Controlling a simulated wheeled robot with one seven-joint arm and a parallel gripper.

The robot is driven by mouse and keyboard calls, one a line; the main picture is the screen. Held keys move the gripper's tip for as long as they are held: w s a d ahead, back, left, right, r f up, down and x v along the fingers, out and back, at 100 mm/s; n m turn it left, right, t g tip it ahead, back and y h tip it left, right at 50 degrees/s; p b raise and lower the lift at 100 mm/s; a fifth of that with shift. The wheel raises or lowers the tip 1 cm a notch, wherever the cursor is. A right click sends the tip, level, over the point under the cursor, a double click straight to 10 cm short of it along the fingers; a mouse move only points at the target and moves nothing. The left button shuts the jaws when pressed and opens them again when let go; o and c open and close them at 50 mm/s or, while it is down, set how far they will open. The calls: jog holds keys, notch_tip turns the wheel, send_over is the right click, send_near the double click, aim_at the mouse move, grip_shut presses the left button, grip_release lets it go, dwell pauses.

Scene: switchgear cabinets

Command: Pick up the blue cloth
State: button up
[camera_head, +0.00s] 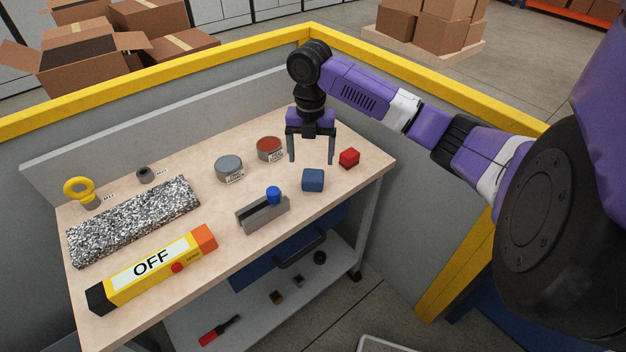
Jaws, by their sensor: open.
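A small blue, block-shaped thing (313,180), which looks like the blue cloth folded up, lies on the wooden tabletop (215,255) near its front right edge. My gripper (311,162) points down with its two fingers spread apart and nothing between them. In the picture its fingertips are just above and behind the blue cloth; I see no contact. The exact height of the fingertips over the table is hard to tell.
A red block (349,158) lies right of my gripper, and a red-topped tin (269,149) stands left. Yellow-topped walls (415,94) enclose the table's back and right.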

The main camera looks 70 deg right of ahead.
aim_at(313, 175)
notch_tip(313, 175, down, 3)
jog(key=shift+s+r, duration=0.1)
jog(key=shift+r, duration=0.1)
jog(key=f, duration=0.1)
jog(key=f+p, duration=0.1)
jog(key=f, duration=0.1)
jog(key=shift+s+a+f, duration=0.2)
jog(key=shift+s+a, duration=0.05)
jog(key=shift+s, duration=0.05)
jog(key=shift+f, duration=0.7)
jog(key=shift+c, duration=0.4)
jog(key=c, duration=1.5)
jog(key=shift+r, duration=0.1)
notch_tip(313, 175, up, 20)
jog(key=shift+b, duration=0.45)
